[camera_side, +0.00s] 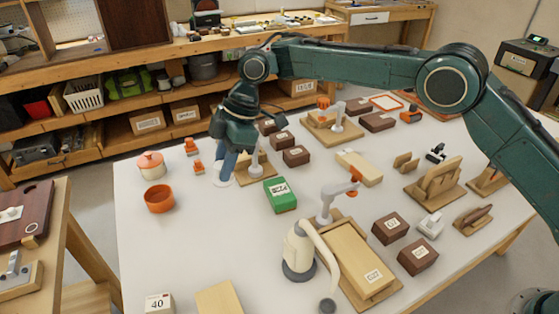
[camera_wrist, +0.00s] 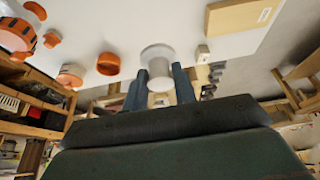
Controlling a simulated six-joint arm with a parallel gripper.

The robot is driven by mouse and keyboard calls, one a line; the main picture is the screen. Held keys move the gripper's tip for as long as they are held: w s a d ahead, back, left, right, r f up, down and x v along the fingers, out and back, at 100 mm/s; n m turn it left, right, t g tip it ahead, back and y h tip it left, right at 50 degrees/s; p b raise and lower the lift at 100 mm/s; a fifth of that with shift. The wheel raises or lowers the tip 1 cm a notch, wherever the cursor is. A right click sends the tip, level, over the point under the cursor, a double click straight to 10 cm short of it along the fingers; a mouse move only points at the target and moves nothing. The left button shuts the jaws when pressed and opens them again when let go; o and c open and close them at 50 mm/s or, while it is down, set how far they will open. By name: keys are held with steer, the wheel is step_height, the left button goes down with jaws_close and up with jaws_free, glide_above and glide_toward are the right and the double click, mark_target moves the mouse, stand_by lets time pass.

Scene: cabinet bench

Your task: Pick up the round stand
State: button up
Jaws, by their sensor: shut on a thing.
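The round stand is white, with a wide disc and a narrower body, and sits between my gripper's fingers in the wrist view (camera_wrist: 157,54). In the side view the round stand (camera_side: 224,181) shows as a pale disc low at the fingertips, partly hidden by them. My gripper (camera_side: 229,166) points down over the left part of the white table and is shut on the stand. Its two blue-grey fingers also show in the wrist view (camera_wrist: 160,80), one on each side of the stand. I cannot tell whether the stand touches the table.
An orange bowl (camera_side: 159,199) and a lidded pot (camera_side: 151,165) stand to the left. Small orange pieces (camera_side: 191,147) lie behind. A green box (camera_side: 280,195) and brown boxes (camera_side: 296,157) are to the right. The table's front left is mostly clear.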

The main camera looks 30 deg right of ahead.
steer(key=shift+r, duration=0.45)
stand_by(0.3)
